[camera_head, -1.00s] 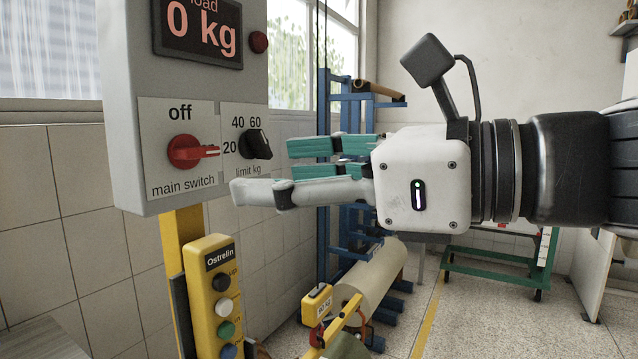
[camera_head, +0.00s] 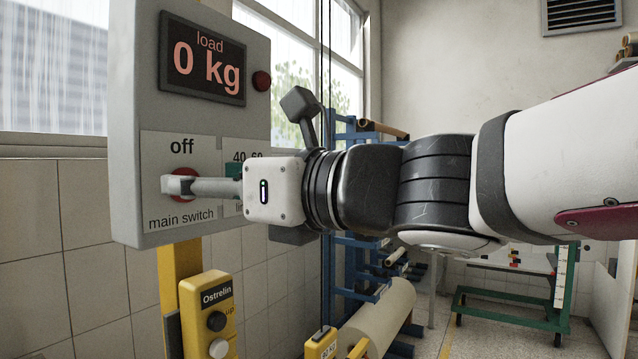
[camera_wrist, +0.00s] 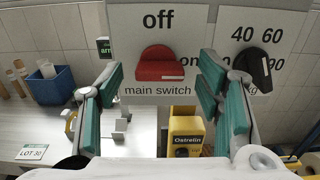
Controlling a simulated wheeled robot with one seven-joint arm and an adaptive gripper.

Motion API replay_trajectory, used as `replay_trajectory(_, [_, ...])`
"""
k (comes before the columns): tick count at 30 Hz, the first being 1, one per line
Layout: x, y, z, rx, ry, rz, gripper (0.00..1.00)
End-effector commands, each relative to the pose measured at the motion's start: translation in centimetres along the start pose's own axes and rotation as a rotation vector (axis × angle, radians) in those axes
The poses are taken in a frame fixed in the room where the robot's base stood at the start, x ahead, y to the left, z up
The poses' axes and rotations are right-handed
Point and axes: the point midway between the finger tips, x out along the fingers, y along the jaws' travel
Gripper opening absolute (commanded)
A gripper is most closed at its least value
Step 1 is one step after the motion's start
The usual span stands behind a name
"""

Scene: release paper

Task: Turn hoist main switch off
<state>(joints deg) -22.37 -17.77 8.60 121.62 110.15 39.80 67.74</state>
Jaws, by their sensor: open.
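The red main switch (camera_wrist: 160,66) sits on the grey hoist box below the word "off". In the wrist view its pale mark is at the right end, toward the partly hidden "on". My gripper (camera_wrist: 162,74) is open, with a green-padded finger on each side of the switch. No contact shows clearly. In the head view my gripper (camera_head: 177,187) is right at the panel, and one finger covers most of the switch (camera_head: 181,172). The hoist box (camera_head: 125,130) shows a load of 0 kg.
The black limit knob (camera_wrist: 255,64) is close right of my right finger. A yellow Ostrelin pendant (camera_head: 208,325) hangs below the box; it also shows in the wrist view (camera_wrist: 186,127). A blue bin (camera_wrist: 52,86) stands on the table at left.

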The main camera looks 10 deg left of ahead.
Motion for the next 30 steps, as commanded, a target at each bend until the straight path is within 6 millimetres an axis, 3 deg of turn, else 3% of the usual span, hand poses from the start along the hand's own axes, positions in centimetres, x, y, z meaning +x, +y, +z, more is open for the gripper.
replay_trajectory(6, [1.29,-0.01,-0.02,0.001,0.0,0.0,0.6])
replay_trajectory(14, [1.34,0.0,0.01,0.0,0.0,-0.001,0.6])
replay_trajectory(20, [1.32,0.0,0.01,0.0,0.0,-0.001,0.15])
replay_trajectory(30, [1.33,-0.02,-0.05,-0.027,-0.001,0.0,0.12])
